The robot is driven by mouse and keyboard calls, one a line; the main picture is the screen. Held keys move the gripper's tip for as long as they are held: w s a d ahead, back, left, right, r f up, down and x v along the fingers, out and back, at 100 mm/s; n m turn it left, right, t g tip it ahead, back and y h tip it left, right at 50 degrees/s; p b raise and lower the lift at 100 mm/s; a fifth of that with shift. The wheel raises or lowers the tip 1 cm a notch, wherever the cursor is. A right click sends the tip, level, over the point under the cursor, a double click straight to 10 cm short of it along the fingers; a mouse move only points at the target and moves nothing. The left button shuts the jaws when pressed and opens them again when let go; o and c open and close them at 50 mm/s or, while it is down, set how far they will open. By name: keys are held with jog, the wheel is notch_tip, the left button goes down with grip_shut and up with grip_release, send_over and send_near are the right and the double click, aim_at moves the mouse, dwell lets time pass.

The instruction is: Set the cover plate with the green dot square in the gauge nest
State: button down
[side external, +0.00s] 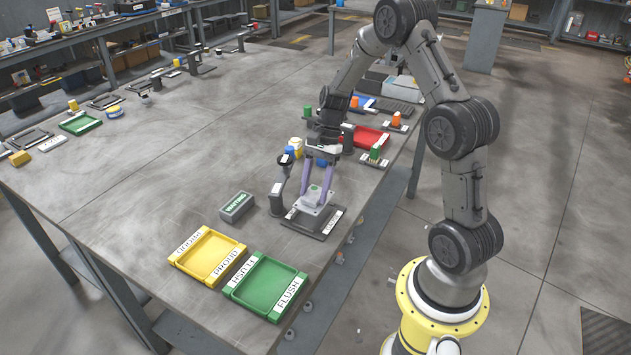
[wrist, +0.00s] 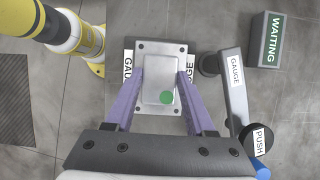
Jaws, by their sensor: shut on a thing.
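The cover plate (wrist: 151,58) is a light grey metal plate with holes at its corners and a raised middle bearing a green dot (wrist: 166,97). It also shows in the side view (side external: 318,197). My gripper (wrist: 160,76) is shut on it, with a purple finger along each side. The plate is over the dark gauge base (side external: 306,226), roughly square to it in the wrist view. White GAUGE labels (wrist: 128,66) show beside the plate. The nest itself is hidden under the plate, and I cannot tell whether the plate touches it or hovers just above.
A gauge arm (wrist: 237,100) with a PUSH label (wrist: 259,138) stands close beside the plate. A grey WAITING block (side external: 237,206), yellow PROUD tray (side external: 176,262) and green FLUSH tray (side external: 235,294) are nearby. A red tray (side external: 373,131) lies behind. The table's left middle is clear.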

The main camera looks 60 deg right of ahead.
jog(key=shift+f, duration=1.85)
jog(key=shift+f, duration=0.5)
dwell(1.3)
jog(key=shift+c, duration=1.4)
grip_release()
jog(key=shift+o, duration=1.4)
jog(key=shift+f, duration=0.1)
jog(key=shift+r, duration=4.05)
